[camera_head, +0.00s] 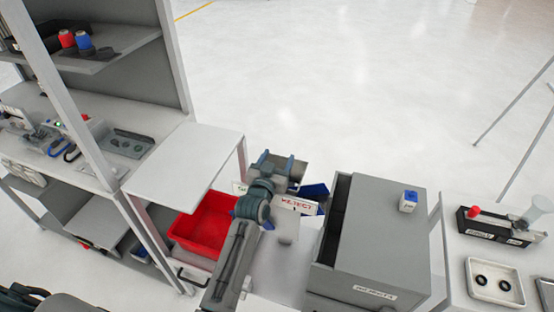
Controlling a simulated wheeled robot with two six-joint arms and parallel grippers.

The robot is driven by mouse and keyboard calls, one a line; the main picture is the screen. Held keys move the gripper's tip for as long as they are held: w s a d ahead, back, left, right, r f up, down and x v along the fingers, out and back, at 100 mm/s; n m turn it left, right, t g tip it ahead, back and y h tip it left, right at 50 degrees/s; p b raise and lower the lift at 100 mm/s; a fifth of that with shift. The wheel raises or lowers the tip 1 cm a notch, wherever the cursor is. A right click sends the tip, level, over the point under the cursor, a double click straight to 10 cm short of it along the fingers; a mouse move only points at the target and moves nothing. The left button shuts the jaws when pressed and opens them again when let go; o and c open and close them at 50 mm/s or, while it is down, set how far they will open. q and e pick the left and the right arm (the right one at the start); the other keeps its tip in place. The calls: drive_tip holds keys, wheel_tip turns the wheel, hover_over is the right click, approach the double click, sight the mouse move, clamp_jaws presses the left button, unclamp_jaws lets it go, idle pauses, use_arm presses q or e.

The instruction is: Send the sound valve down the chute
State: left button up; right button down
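My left gripper (283,168) is above the small stand between the red bin and the grey cabinet, beside the reject sign. Its fingers are small and partly hidden, so I cannot tell whether it is open or holds anything. A white sign reading REJECT (298,203) is just below it, in front of a dark blue part (315,191) that may be a chute. Another sign with green lettering (240,188) is partly hidden by my arm. I cannot make out a valve for certain. My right gripper is out of view.
A red bin (207,228) is left of my arm. A grey cabinet (382,235) carries a small blue-topped block (408,201). At right are a black red-knobbed fixture (490,226) and a white tray (484,260) with two black rings. Shelving (128,38) fills the left.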

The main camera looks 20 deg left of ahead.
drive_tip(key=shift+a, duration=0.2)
use_arm(q)
drive_tip(key=shift+s, duration=0.1)
drive_tip(key=s+b, duration=0.3)
drive_tip(key=s, duration=0.7)
drive_tip(key=shift+s+a+b, duration=0.15)
drive_tip(key=shift+s+b, duration=0.15)
drive_tip(key=shift+b, duration=0.05)
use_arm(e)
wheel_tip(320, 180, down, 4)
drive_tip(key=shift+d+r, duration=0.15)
